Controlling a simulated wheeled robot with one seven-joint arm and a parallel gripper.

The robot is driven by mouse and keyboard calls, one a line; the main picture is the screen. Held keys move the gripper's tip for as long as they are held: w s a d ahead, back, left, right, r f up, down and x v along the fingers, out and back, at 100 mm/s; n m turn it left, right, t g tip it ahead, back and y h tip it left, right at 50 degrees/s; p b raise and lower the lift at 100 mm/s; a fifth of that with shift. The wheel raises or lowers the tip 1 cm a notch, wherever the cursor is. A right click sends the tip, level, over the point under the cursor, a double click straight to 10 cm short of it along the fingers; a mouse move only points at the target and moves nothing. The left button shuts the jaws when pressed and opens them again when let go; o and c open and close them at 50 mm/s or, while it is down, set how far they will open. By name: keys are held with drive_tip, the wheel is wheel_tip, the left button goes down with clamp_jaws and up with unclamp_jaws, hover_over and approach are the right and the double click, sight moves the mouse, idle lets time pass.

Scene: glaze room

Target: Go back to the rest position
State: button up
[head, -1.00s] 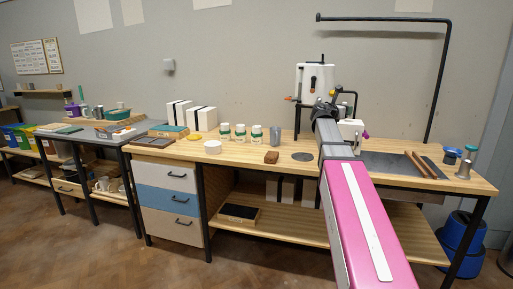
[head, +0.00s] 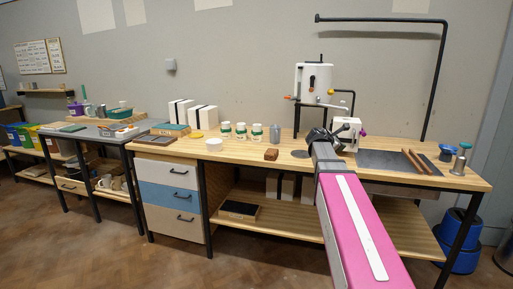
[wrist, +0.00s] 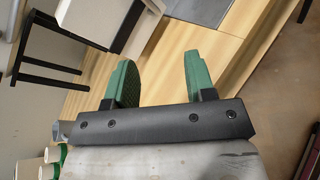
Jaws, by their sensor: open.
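My gripper (wrist: 160,76) shows in the wrist view with its two green finger pads spread apart and nothing between them. Bare wood of the workbench (wrist: 235,48) shows past the fingers. In the head view my arm reaches forward over the bench, and my gripper (head: 320,135) is low over the bench near the round dark disc, left of the small white machine (head: 346,133). The fingertips are too small there to make out clearly.
A white tank (head: 314,82) stands behind my gripper. A dark slab (head: 380,161) with wooden sticks lies right. A black pipe frame (head: 437,85) rises at the back.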

drive_tip(key=s+a+f+m+g+y, duration=0.3)
drive_tip(key=s+a+f+m, duration=0.3)
drive_tip(key=s+f, duration=0.3)
drive_tip(key=s+a+f+m+g+y, duration=0.3)
drive_tip(key=s+f+m, duration=0.4)
drive_tip(key=f, duration=0.8)
drive_tip(key=s+a+f+m+g+y, duration=0.3)
drive_tip(key=s+a+f+m+y, duration=0.2)
drive_tip(key=s+a+f, duration=0.3)
drive_tip(key=s+f+m, duration=0.1)
drive_tip(key=s+f, duration=0.3)
drive_tip(key=shift+a+f+m, duration=0.3)
drive_tip(key=shift+a+m, duration=0.05)
drive_tip(key=shift+m, duration=0.05)
